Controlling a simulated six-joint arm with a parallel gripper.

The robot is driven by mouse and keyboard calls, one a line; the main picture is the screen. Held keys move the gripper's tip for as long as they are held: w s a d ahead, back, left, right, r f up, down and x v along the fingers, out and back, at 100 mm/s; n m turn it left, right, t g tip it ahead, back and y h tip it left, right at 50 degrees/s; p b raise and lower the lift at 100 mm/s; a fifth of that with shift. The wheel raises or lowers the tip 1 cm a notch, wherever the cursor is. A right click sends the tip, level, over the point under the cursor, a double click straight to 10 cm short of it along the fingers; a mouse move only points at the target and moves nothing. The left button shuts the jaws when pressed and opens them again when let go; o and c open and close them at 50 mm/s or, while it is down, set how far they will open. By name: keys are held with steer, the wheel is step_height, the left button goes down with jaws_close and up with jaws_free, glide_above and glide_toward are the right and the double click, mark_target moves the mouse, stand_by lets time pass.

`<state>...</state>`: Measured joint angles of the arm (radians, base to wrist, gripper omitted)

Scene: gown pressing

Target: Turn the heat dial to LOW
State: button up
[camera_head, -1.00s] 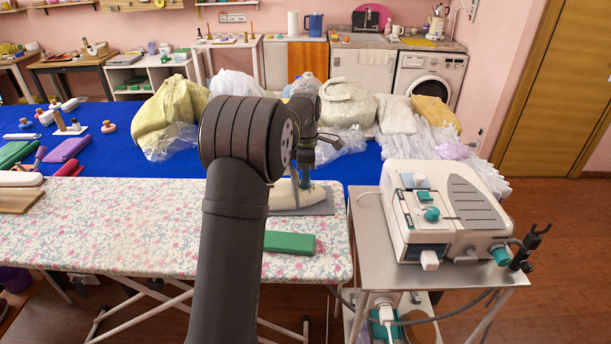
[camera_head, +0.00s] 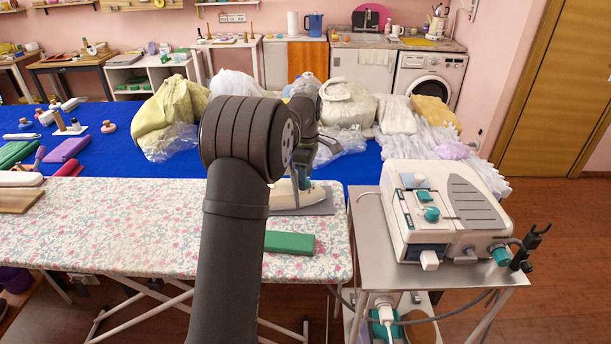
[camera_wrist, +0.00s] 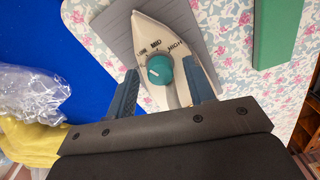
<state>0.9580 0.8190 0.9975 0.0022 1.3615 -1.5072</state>
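The heat dial (camera_wrist: 159,69) is a round teal knob on top of a cream iron (camera_wrist: 172,32) in the wrist view. LOW, MID and HIGH are printed in an arc beyond it. A small pale mark shows on the knob, but I cannot tell which setting it marks. My gripper (camera_wrist: 162,82) is open, with one dark blue finger on each side of the dial, apart from it. In the head view the iron (camera_head: 312,198) lies on a grey pad (camera_head: 322,208), and my arm hides much of my gripper.
The pad rests on a floral ironing board (camera_head: 150,225). A green block (camera_head: 289,243) lies near the board's front edge. A steam station (camera_head: 440,210) stands on a metal side table to the right. Plastic-wrapped bundles (camera_head: 345,102) sit on the blue table behind.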

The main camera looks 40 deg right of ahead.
step_height(320, 180, up, 17)
steer(key=shift+w+d+r, duration=0.15)
steer(key=shift+d+r, duration=0.05)
steer(key=shift+d, duration=0.1)
stand_by(0.4)
steer(key=shift+f, duration=0.15)
stand_by(0.6)
steer(key=f, duration=1.7)
steer(key=shift+s+a+f, duration=0.15)
steer(key=shift+s+a, duration=0.05)
steer(key=shift+a, duration=0.1)
